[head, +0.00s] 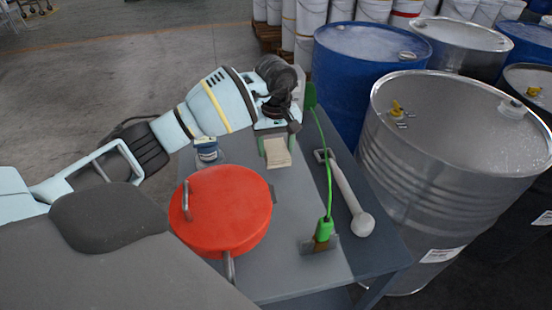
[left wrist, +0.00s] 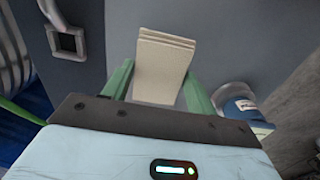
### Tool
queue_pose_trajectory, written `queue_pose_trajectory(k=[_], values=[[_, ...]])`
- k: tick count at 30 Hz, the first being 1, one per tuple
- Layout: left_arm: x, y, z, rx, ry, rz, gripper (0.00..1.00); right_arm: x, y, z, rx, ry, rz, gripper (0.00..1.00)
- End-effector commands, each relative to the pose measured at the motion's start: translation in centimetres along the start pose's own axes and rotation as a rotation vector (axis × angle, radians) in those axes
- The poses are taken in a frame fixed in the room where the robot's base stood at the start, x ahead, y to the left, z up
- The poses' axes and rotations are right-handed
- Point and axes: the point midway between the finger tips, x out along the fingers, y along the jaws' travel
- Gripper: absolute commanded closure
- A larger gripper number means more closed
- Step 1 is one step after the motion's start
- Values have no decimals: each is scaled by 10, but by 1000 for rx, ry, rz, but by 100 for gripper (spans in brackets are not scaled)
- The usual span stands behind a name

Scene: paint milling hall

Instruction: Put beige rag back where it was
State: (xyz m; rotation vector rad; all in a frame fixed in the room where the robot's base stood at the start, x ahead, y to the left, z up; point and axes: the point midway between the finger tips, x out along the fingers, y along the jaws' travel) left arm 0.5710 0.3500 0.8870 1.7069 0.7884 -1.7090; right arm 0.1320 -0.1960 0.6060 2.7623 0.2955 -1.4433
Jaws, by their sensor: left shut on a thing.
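The beige rag (head: 278,153) is a folded, layered pad at the far part of the grey table (head: 300,270). My left gripper (head: 275,136) reaches over the table from the left and is shut on the rag. In the left wrist view the rag (left wrist: 163,65) sits between the two green fingers (left wrist: 157,88) and sticks out beyond them over the grey surface. I cannot tell whether the rag touches the table. My right gripper is not in view.
A red round lid (head: 225,210) with handles lies nearer. A blue-and-white item (head: 207,150) stands left of the rag. Right are a green-handled scraper (head: 322,235) with a green cord and a pale long-handled tool (head: 347,190). A steel drum (head: 450,160) and blue drum (head: 350,75) stand beyond.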

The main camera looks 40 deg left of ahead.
Motion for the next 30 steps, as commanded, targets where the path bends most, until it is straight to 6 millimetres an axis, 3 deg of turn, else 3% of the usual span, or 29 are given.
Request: queue_pose_trajectory(k=[10,18,30], values=[[14,1,0,0,-1,1,64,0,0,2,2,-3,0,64],[45,1,0,0,0,1,64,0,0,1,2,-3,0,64],[50,0,0,1,1,0,64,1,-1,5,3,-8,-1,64]])
